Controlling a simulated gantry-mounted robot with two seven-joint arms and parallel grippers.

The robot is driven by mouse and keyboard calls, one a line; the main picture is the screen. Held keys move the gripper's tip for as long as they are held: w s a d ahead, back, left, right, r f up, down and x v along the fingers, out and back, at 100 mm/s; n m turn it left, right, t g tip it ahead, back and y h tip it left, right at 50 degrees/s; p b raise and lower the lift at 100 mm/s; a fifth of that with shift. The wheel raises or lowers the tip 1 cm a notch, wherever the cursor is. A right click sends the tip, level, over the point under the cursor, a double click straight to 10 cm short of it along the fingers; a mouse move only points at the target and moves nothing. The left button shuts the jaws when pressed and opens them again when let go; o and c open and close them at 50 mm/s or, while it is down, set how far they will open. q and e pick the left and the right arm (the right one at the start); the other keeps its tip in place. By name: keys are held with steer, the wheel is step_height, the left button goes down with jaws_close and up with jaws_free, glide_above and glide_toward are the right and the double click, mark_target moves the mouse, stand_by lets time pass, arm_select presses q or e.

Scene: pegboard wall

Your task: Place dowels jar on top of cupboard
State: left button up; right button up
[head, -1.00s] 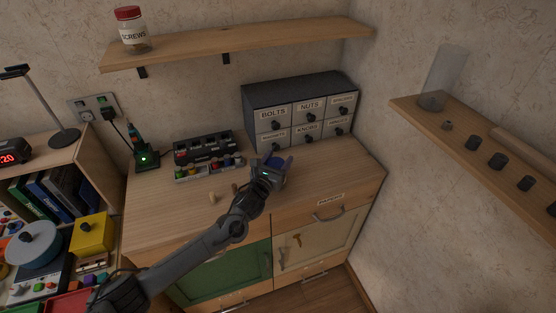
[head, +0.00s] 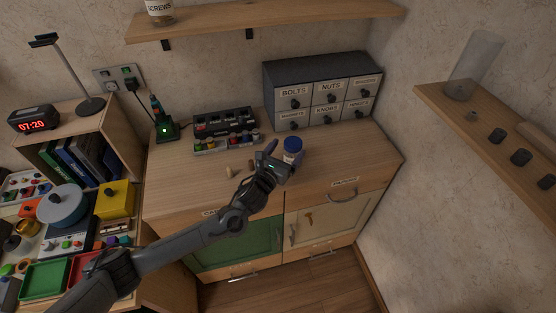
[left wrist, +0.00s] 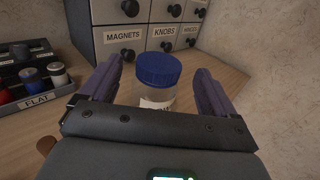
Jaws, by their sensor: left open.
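A clear jar with a blue lid (head: 292,148) stands upright on the wooden cupboard top (head: 345,150), in front of the drawer unit. Its white label is mostly hidden, so I cannot read its name. My left gripper (head: 279,157) is open, just left and in front of the jar. In the left wrist view the blue lid (left wrist: 158,69) shows between the two spread purple fingers (left wrist: 157,88), with visible gaps on both sides. The gripper body hides the lower jar. My right gripper is not in view.
A labelled drawer unit (head: 322,91) stands behind the jar. A tray of coloured parts (head: 226,144) and small wooden pegs (head: 229,172) lie to its left. A screws jar (head: 160,12) is on the upper shelf. The cupboard top is clear right of the jar.

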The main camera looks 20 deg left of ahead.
arm_select(q)
steer(key=s+d+f+n+g, duration=0.3)
steer(key=s+f+n+g, duration=0.15)
steer(key=s+n, duration=0.6)
steer(key=s+d+f+n+g, duration=0.3)
steer(key=s+f+n, duration=0.2)
steer(key=s+n, duration=0.55)
steer(key=s+a+f+n+g, duration=0.1)
steer(key=s+a+n+g, duration=0.2)
steer(key=s+n, duration=0.4)
steer(key=s+a+f+n+g+y, duration=0.1)
steer(key=s+a+n+g, duration=0.2)
steer(key=s+n, duration=0.4)
steer(key=s+g, duration=0.1)
steer(key=s, duration=0.6)
steer(key=shift+p, duration=0.3)
steer(key=shift+w+d, duration=0.1)
step_height(320, 180, up, 34)
steer(key=p, duration=3.4)
steer(key=shift+r+p, duration=0.25)
steer(key=shift+p, duration=0.05)
